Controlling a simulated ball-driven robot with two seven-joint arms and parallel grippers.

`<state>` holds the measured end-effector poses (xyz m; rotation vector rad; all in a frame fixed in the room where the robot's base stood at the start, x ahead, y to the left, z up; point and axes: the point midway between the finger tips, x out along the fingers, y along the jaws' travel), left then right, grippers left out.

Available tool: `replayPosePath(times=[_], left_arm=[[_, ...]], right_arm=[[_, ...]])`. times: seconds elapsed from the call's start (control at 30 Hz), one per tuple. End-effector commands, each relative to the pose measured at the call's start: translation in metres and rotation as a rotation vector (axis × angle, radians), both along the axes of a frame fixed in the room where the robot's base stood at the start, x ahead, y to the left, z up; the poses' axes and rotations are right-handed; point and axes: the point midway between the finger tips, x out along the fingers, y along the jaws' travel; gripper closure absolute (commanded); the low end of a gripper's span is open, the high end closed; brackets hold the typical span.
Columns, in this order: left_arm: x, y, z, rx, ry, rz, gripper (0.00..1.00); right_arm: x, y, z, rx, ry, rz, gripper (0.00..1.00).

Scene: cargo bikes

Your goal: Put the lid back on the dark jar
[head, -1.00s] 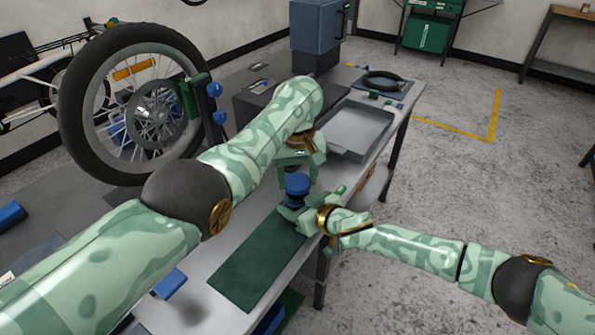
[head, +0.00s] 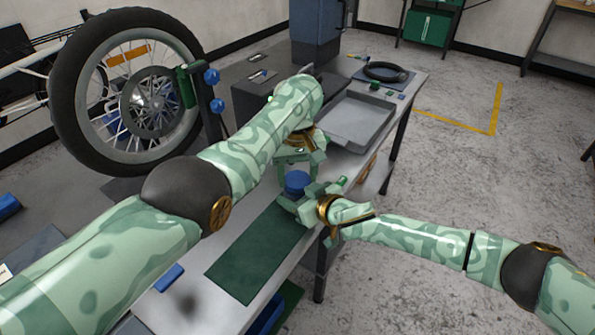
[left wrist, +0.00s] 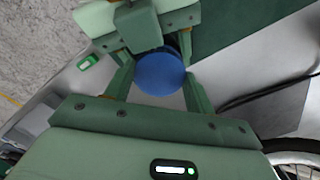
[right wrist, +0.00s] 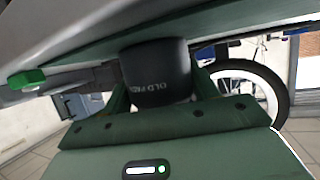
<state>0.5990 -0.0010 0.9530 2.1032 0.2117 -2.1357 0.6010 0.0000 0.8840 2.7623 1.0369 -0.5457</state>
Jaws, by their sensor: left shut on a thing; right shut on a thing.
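The blue lid (head: 297,182) shows as a round disc below my left gripper (head: 298,167) in the head view. In the left wrist view the lid (left wrist: 160,73) lies between the left fingers, which are shut on it. My right gripper (head: 304,204) is just below and beside it, over the bench. In the right wrist view its fingers are shut on the dark jar (right wrist: 157,74), which bears pale lettering. The jar is hidden in the head view. I cannot tell whether lid and jar touch.
A green mat (head: 256,254) lies on the bench in front. A grey tray (head: 357,122) is behind, with a black ring (head: 386,72) beyond it. A small green item (left wrist: 88,62) is on the bench near the grippers. A bicycle wheel (head: 73,145) stands at the left.

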Motion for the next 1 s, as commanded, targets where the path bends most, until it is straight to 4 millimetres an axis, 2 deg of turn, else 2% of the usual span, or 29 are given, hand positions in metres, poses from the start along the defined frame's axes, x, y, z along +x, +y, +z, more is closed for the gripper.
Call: replayPosePath(times=[0.77, 0.8, 0.87, 1.0], left_arm=[[-0.0005, -0.0005, -0.0047, -0.002, -0.006, -0.001, 0.66], [-0.0005, -0.0004, -0.0049, -0.001, -0.007, -0.001, 0.66], [-0.0004, -0.0003, -0.0047, -0.001, -0.007, -0.027, 0.66], [-0.0004, 0.0001, -0.0049, -0.002, -0.008, -0.217, 0.66]], right_arm=[[-0.0002, -0.0002, -0.0001, -0.001, 0.001, 0.000, 0.82], [-0.0002, -0.0002, -0.0002, -0.001, 0.001, 0.000, 1.00], [-0.0003, -0.0001, -0.0002, -0.001, 0.000, 0.000, 1.00], [-0.0003, -0.0001, -0.0002, -0.001, 0.000, 0.000, 1.00]])
